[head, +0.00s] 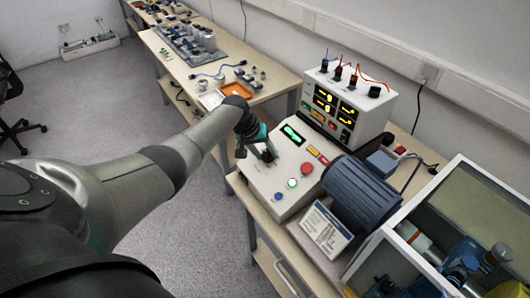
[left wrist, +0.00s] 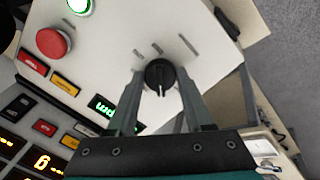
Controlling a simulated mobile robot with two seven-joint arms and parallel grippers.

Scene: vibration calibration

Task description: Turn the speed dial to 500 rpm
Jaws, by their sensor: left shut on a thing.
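The black round speed dial (left wrist: 160,74) with a pale pointer line sits on the white sloped control panel (left wrist: 115,38). My left gripper (left wrist: 161,84) is shut on the dial, one finger on each side of it. In the head view, my left gripper (head: 264,153) reaches down to the panel's left part and mostly hides the dial. A green lit display (head: 292,134) is beside the gripper; its reading is not legible. It also shows in the left wrist view (left wrist: 108,108), partly cut off by a finger. My right gripper is not in view.
On the panel are a red button (head: 307,168) and a green lit button (head: 292,183). A blue-grey motor (head: 362,193) and an instrument box with orange readouts (head: 346,105) stand close by. A glass-topped case (head: 480,215) is at the right. The grey floor (head: 190,240) is clear.

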